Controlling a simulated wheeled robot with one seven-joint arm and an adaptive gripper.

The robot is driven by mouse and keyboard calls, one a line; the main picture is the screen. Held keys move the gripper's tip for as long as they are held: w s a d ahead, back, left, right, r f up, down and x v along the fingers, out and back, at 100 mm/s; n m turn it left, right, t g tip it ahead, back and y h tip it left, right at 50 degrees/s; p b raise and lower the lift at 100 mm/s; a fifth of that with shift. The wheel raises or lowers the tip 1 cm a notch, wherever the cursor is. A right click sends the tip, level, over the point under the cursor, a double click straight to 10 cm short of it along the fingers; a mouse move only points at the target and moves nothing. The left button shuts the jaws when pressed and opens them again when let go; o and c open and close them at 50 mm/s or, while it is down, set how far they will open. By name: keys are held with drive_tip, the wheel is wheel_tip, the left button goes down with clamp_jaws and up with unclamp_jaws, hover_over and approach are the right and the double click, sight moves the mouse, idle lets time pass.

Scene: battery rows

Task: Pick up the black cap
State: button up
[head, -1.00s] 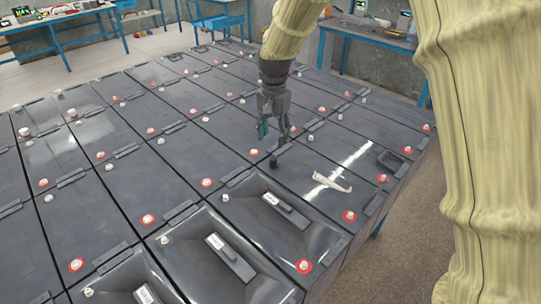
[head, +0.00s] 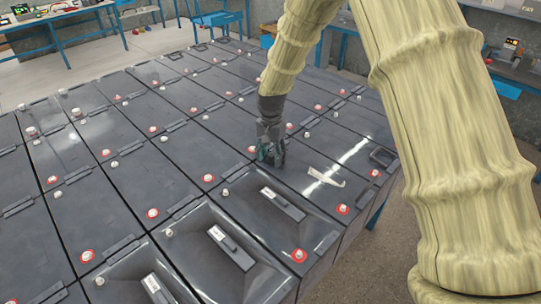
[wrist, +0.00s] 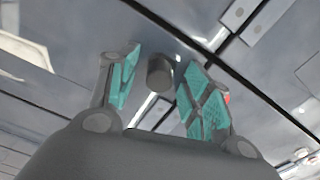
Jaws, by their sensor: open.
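The black cap (wrist: 160,74) is a small dark grey cylinder on a battery top. In the wrist view it sits between the two teal-padded fingers of my gripper (wrist: 163,58), with a gap visible on each side. In the head view my gripper (head: 271,158) points down, low over the battery top, and its fingers hide most or all of the cap. The gripper is open, with nothing held.
Rows of dark grey batteries (head: 112,195) fill the rack, with white and red-ringed terminals and raised handles around. A white strip-like object (head: 325,177) lies right of my gripper. Blue tables (head: 60,30) stand at the back.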

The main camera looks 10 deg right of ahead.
sight(271, 156)
drive_tip(key=shift+s+r, duration=0.2)
drive_tip(key=shift+s, duration=0.1)
drive_tip(key=shift+w+f, duration=0.15)
drive_tip(key=shift+w, duration=0.05)
drive_tip(key=c, duration=0.8)
drive_tip(key=shift+s, duration=0.15)
drive_tip(key=shift+c, duration=0.2)
drive_tip(key=shift+r+b, duration=0.7)
drive_tip(key=shift+r, duration=0.25)
drive_tip(key=shift+s+a+r+b, duration=0.1)
drive_tip(key=shift+s+r+b, duration=0.15)
drive_tip(key=shift+r+b, duration=0.45)
drive_tip(key=s+b, duration=0.1)
drive_tip(key=s, duration=0.4)
drive_tip(key=s+a+r+b, duration=0.1)
drive_tip(key=s, duration=0.4)
drive_tip(key=s+r+b, duration=0.1)
drive_tip(key=s+b, duration=0.1)
drive_tip(key=s, duration=0.3)
drive_tip(key=shift+s+a, duration=0.2)
drive_tip(key=shift+a, duration=0.15)
drive_tip(key=shift+o, duration=0.2)
drive_tip(key=shift+f, duration=0.1)
